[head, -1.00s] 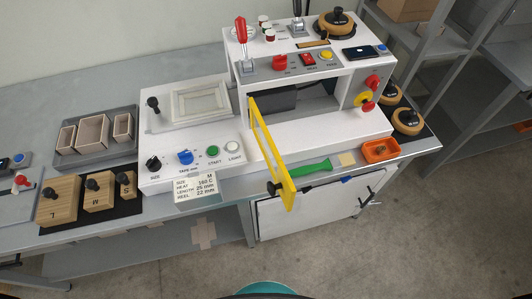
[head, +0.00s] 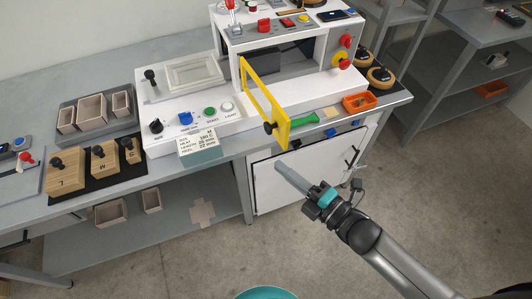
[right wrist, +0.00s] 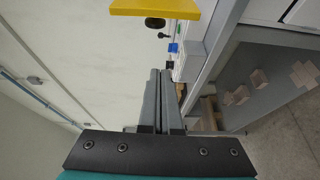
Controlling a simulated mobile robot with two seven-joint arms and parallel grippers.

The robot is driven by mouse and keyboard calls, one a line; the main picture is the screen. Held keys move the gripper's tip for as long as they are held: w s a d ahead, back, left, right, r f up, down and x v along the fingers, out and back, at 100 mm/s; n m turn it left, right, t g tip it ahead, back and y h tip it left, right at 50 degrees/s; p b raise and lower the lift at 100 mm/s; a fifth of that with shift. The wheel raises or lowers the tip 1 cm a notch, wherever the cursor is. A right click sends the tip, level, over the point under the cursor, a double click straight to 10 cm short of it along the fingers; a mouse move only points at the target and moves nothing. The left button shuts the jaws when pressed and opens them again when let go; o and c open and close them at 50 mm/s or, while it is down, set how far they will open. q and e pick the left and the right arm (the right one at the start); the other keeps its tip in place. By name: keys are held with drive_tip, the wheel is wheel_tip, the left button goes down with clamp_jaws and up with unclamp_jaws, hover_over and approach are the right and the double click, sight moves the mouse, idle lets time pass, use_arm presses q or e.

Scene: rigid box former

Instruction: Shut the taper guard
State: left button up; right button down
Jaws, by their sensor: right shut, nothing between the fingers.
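The taper guard (head: 264,100) is a yellow open frame on the white machine (head: 290,92). It stands swung out from the dark opening (head: 268,60), towards the front edge of the bench. Its black knob (head: 270,127) is at the near end. My right gripper (head: 279,167) is shut and empty, below and slightly right of the knob, apart from the guard. In the right wrist view, the closed fingers (right wrist: 161,76) point towards a yellow piece of the guard (right wrist: 155,8) at the top, with a dark knob (right wrist: 155,22) under it. My left gripper is out of view.
A green-handled tool (head: 303,120) and an orange bin (head: 359,102) lie right of the guard. A size card (head: 200,147) hangs at the bench's front edge left of it. A white cabinet door (head: 290,195) is below. Open floor lies in front.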

drive_tip(key=a+r+x, duration=0.1)
drive_tip(key=x, duration=0.9)
drive_tip(key=shift+w+d, duration=0.3)
drive_tip(key=shift+d, duration=0.7)
drive_tip(key=shift+w+d, duration=0.3)
drive_tip(key=shift+d, duration=0.7)
drive_tip(key=shift+d+n+y, duration=0.15)
drive_tip(key=shift+n+y, duration=0.15)
